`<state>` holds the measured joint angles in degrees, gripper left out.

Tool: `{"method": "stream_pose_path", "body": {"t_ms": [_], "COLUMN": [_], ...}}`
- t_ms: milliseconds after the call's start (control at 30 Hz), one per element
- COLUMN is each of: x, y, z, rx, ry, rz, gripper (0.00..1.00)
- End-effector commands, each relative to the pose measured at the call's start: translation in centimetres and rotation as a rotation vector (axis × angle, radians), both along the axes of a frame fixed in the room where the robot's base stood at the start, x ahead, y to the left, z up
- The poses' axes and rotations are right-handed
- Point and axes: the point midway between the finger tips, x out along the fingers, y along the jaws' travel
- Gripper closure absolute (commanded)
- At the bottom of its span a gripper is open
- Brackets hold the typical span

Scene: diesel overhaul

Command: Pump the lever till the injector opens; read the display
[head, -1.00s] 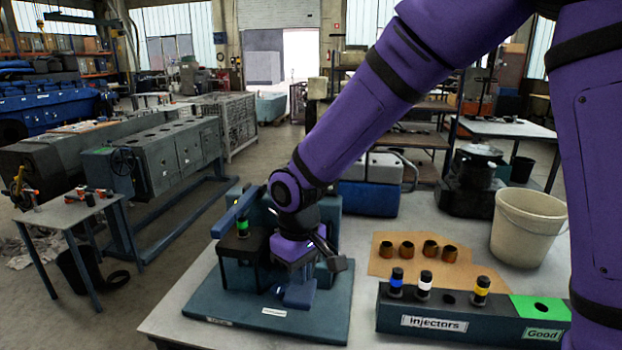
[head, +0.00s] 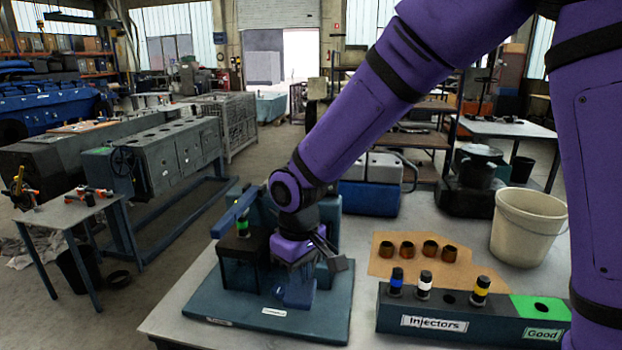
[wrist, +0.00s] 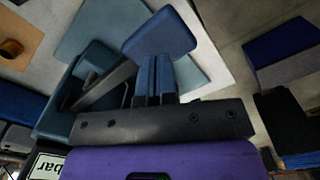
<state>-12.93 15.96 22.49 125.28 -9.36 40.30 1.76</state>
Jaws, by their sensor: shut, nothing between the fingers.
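The injector test pump stands on a dark teal base plate (head: 225,305) on the bench. An injector with a green band (head: 243,226) stands upright in its black stand (head: 238,250). The display is mostly hidden; only a label reading "bar" (wrist: 48,166) shows, with no readable number.
To the right stands an injector rack (head: 400,318) with blue, white and yellow banded injectors and a green "Good" section (head: 540,308). Behind it are several copper-coloured rings (head: 408,250) on brown paper and a white bucket (head: 528,228). A blue bar (head: 235,212) rises behind the stand.

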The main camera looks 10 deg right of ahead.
Motion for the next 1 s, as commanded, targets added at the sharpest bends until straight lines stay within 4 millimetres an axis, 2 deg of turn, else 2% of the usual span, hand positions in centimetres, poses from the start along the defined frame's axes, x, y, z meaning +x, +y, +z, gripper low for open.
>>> {"method": "stream_pose_path", "body": {"t_ms": [567,1000], "x": [0.0,0.1], "y": [0.0,0.0], "z": [-0.1,-2.5], "rx": [0.0,-0.001], "ry": [0.0,0.001], "rz": [0.0,0.001], "gripper": [1.0,1.0]}}
